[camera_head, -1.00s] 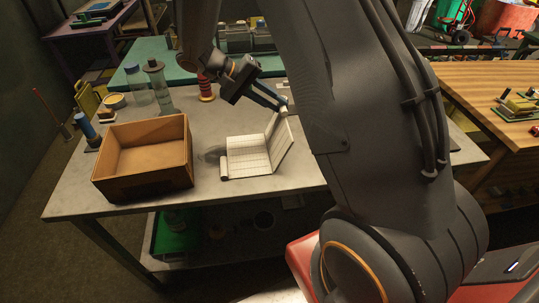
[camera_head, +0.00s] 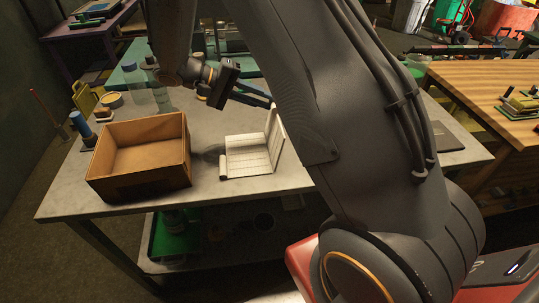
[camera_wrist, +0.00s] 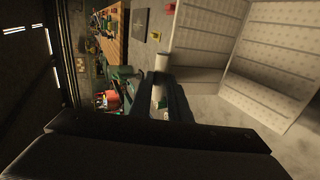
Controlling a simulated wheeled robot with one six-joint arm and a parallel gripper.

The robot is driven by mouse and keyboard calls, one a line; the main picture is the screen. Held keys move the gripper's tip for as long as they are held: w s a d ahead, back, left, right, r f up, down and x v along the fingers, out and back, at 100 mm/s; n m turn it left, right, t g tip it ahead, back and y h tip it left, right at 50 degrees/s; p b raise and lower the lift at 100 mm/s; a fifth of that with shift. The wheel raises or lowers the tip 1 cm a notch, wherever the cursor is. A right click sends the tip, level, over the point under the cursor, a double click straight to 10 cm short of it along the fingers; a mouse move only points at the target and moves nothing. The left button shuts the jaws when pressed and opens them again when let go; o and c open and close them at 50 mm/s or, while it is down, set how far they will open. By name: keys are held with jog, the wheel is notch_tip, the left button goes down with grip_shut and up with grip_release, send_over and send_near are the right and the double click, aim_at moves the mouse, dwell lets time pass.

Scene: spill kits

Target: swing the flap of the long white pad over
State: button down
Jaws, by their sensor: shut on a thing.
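The long white pad (camera_head: 248,158) lies open on the grey table, its flat part marked with grid lines and a small roll at its near left corner. Its flap (camera_head: 275,138) stands up steeply along the right side. My gripper (camera_head: 269,103) is at the upper far end of the flap, shut on a pale tab there. In the wrist view my gripper (camera_wrist: 161,82) has the whitish tab (camera_wrist: 162,62) between its fingertips, and the dotted pad panels (camera_wrist: 273,55) fill the right side. The arm hides part of the table to the right of the flap.
An open brown box (camera_head: 140,165) stands left of the pad, with a narrow gap between. Bottles (camera_head: 158,82) and a blue-topped item (camera_head: 80,125) stand farther back left. A dark flat plate (camera_head: 447,137) lies at the table's right.

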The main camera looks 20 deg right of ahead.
jog(key=shift+w+a, duration=0.1)
jog(key=shift+a, duration=0.3)
jog(key=shift+w+a+f+g+h+b, duration=0.1)
jog(key=shift+w+a+g+h+b, duration=0.05)
jog(key=shift+a+h+b, duration=0.35)
jog(key=shift+w+a+f+g+h+b, duration=0.1)
jog(key=shift+a+g+h+b, duration=0.05)
jog(key=shift+a+h+b, duration=0.3)
